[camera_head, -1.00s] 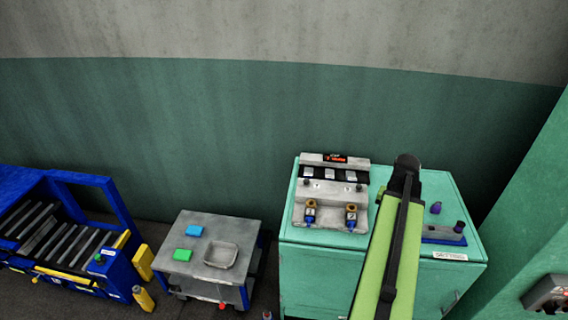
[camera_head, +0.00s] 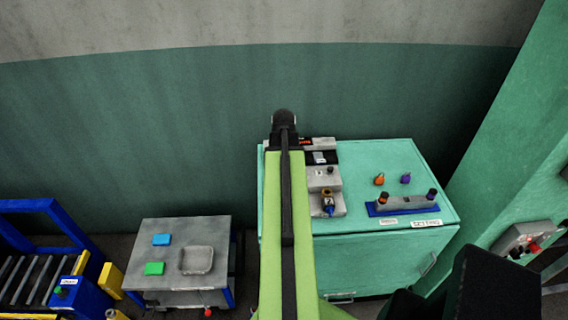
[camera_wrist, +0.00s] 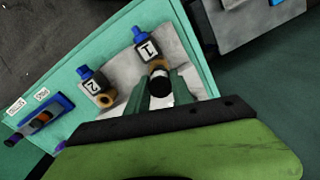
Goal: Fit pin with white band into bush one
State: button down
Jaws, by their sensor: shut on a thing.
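My gripper (camera_wrist: 162,88) is shut on the pin with the white band (camera_wrist: 159,84), between its two fingers in the wrist view. The pin has a black end and a pale band. Bush one (camera_wrist: 157,65) is a brass ring beside a label "1" and a blue fitting. The pin's black end overlaps the near edge of this ring in the picture; I cannot tell if it touches. Bush two (camera_wrist: 107,101), labelled "2", is to the left, and shows in the head view (camera_head: 327,194). In the head view my arm hides bush one and my gripper.
The grey press fixture (camera_head: 332,176) stands on the teal cabinet (camera_head: 375,155). A blue-based holder (camera_head: 385,210) is at the right, with loose orange (camera_head: 379,179) and purple (camera_head: 405,177) pieces behind it. A grey cart (camera_head: 165,225) stands left.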

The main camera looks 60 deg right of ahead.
jog(key=r+m+p, duration=0.1)
jog(key=r+m, duration=0.1)
jog(key=d+r+m+p, duration=0.1)
jog(key=r, duration=0.1)
jog(key=shift+s+m, duration=0.15)
jog(key=shift+m, duration=0.25)
jog(key=shift+r+m+p, duration=0.2)
jog(key=shift+m+p, duration=0.15)
jog(key=shift+m, duration=0.05)
jog(key=shift+f, duration=0.2)
notch_tip(320, 180, down, 6)
jog(key=b, duration=0.6)
jog(key=shift+f, duration=0.1)
dwell(0.5)
jog(key=shift+f+b, duration=0.3)
jog(key=shift+b, duration=0.25)
jog(key=shift+f+b, duration=1.8)
